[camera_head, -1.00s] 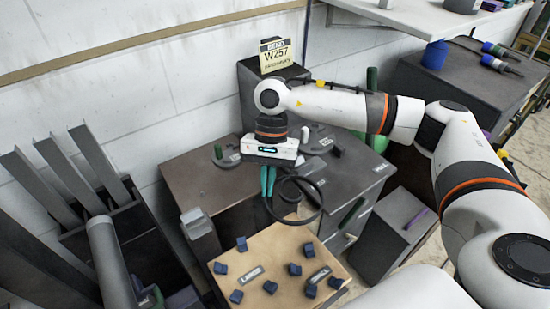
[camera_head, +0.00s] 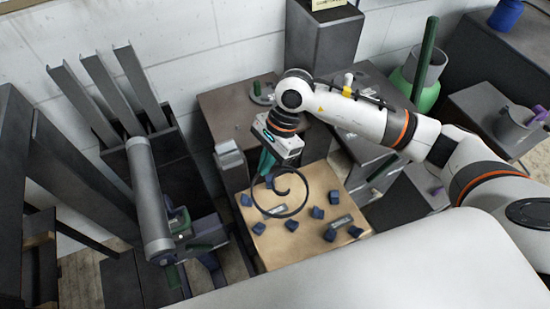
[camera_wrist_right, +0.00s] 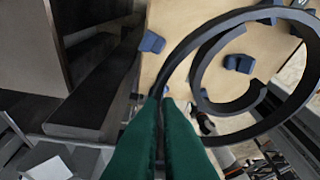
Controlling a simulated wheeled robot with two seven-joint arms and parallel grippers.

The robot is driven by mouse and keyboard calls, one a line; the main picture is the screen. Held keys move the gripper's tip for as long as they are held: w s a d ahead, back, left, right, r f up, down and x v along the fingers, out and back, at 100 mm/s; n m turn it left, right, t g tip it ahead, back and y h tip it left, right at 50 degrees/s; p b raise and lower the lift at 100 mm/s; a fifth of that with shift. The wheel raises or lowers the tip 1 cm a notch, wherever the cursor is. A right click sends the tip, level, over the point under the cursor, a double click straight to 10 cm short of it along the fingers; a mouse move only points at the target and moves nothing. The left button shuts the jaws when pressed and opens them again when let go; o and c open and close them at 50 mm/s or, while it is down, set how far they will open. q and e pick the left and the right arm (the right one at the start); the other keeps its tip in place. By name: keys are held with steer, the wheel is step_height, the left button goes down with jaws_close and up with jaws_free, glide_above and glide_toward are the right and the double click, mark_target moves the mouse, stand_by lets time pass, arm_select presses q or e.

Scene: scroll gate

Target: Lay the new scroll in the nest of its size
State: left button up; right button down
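My right gripper (camera_head: 266,168) is shut on the edge of the dark spiral scroll (camera_head: 299,208). The scroll hangs above the wooden board (camera_head: 285,252), apparently clear of it. In the right wrist view the green fingers (camera_wrist_right: 166,100) pinch the scroll's outer strip, and its open coil (camera_wrist_right: 312,50) extends to the right. Blue blocks on the board, such as one at the left (camera_head: 246,200) and one in front (camera_head: 329,235), mark out the nests around two label plates, one at the right (camera_head: 338,222). The labels are too small to read now. My left gripper is not in view.
A grey cylinder (camera_head: 150,195) and a dark rack with upright channels (camera_head: 95,100) stand left of the board. A narrow grey post (camera_head: 230,165) is close to its left edge. Dark cabinets (camera_head: 235,108) stand behind, and a green container (camera_head: 412,85) at the back right.

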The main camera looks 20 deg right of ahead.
steer(key=shift+w+a+f+m+t, duration=0.1)
steer(key=shift+w+f+m+t, duration=0.15)
steer(key=shift+m, duration=0.35)
steer(key=shift+w+f+m+t, duration=0.15)
steer(key=shift+f+m, duration=0.15)
steer(key=shift+m, duration=0.3)
steer(key=shift+f+b, duration=1.45)
steer(key=shift+f, duration=0.9)
steer(key=shift+f+b, duration=0.9)
steer(key=shift+f, duration=0.05)
steer(key=shift+f+b, duration=0.2)
steer(key=shift+b, duration=0.35)
steer(key=c, duration=1.6)
jaws_free()
steer(key=shift+o, duration=0.2)
